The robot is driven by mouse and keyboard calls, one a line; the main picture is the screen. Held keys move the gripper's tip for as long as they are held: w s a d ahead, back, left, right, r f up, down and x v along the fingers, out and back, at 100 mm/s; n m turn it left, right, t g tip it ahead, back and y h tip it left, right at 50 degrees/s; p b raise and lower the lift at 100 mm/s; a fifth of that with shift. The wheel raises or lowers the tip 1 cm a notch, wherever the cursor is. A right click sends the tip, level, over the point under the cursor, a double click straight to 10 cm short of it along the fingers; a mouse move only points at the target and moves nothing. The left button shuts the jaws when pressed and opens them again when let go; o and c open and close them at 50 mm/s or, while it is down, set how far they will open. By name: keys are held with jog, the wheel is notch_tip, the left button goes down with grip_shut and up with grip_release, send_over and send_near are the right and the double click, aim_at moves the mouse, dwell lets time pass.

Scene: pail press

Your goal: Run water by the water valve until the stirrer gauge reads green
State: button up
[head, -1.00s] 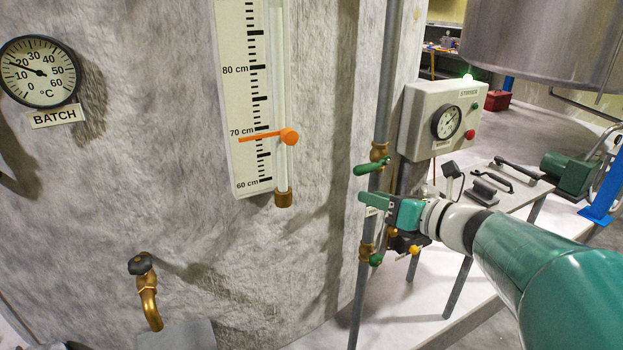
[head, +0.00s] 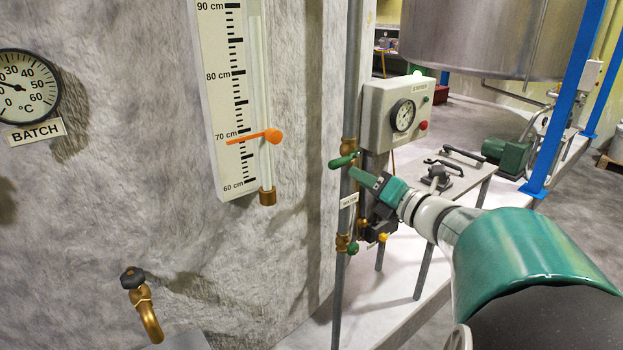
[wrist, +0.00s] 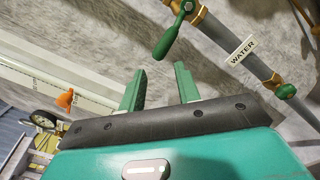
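A vertical pipe carries an upper brass valve with a green lever (head: 343,160), also in the wrist view (wrist: 168,40), and a lower valve (head: 351,248). A WATER label (head: 349,200) sits between them; it also shows in the wrist view (wrist: 242,50). My gripper (head: 358,176) is beside the pipe, just below and right of the upper lever. In the wrist view its green fingers (wrist: 160,84) are apart with nothing between them, and the lever lies beyond their tips. The stirrer gauge (head: 403,115) is on a grey box; its needle points to the upper right, its coloured zones too small to read.
A level scale (head: 228,100) has an orange pointer (head: 272,136) near 70 cm. A batch thermometer (head: 27,84) and brass tap (head: 143,305) are at left. A bench (head: 455,205) holding tools stands behind my arm.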

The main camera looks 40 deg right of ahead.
aim_at(338, 165)
jog(key=w, duration=0.7)
jog(key=shift+w+a+r, duration=0.1)
jog(key=shift+w+a, duration=0.05)
jog(key=shift+w, duration=0.35)
jog(key=shift+c, duration=1.3)
jog(key=shift+s, duration=0.15)
jog(key=shift+c, duration=0.7)
